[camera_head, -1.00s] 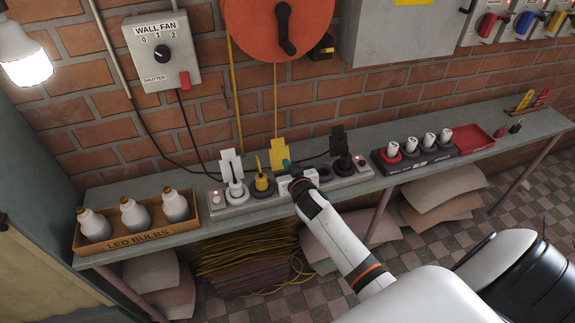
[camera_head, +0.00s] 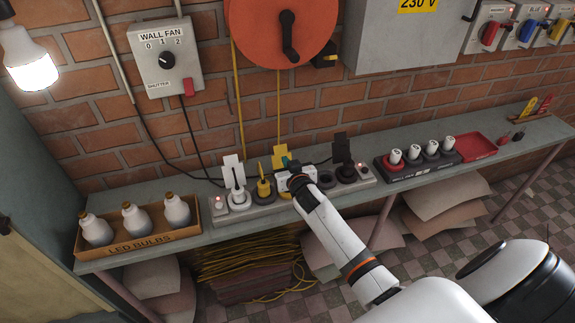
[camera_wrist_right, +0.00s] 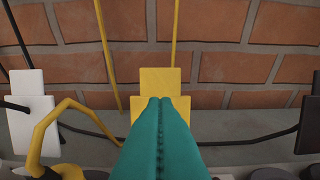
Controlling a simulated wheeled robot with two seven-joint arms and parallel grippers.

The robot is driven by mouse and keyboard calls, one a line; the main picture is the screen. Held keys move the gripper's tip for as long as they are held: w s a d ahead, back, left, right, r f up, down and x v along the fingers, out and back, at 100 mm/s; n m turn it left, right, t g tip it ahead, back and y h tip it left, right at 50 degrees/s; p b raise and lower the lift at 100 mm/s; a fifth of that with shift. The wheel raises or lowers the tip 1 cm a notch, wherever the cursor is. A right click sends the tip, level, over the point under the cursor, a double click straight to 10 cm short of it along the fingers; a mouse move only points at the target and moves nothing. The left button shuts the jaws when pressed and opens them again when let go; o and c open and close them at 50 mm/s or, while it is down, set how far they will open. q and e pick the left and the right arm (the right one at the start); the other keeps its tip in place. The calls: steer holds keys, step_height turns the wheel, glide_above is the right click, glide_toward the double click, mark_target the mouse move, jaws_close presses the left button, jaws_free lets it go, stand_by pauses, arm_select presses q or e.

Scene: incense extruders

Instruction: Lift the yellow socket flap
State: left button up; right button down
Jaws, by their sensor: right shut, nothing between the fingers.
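The yellow socket flap (camera_head: 281,152) stands raised at the back of the power strip (camera_head: 262,205), between a white flap (camera_head: 233,163) and a black flap (camera_head: 341,147). My right gripper (camera_head: 287,161) is shut and empty, its teal fingertips at the yellow flap. In the right wrist view the closed fingertips (camera_wrist_right: 160,101) overlap the lower part of the yellow flap (camera_wrist_right: 160,77). I cannot tell whether they touch it. The gripper body hides part of the strip behind it. My left gripper is not in view.
A yellow plug (camera_head: 263,187) and white plug (camera_head: 238,195) sit left of my right gripper; a black plug (camera_head: 346,171) sits right. An LED bulb box (camera_head: 140,243) stands at the left, a dark rack (camera_head: 420,161) at the right. Cables run behind the strip.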

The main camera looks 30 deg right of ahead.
steer(key=shift+w, duration=0.1)
steer(key=shift+r+b+x, duration=0.25)
steer(key=shift+b+x, duration=0.25)
steer(key=shift+x, duration=0.55)
steer(key=shift+s+a+r+p, duration=0.1)
steer(key=shift+s+r+p, duration=0.15)
steer(key=shift+s+p, duration=0.35)
steer(key=p+v, duration=0.4)
steer(key=v, duration=0.3)
steer(key=shift+s+f, duration=0.1)
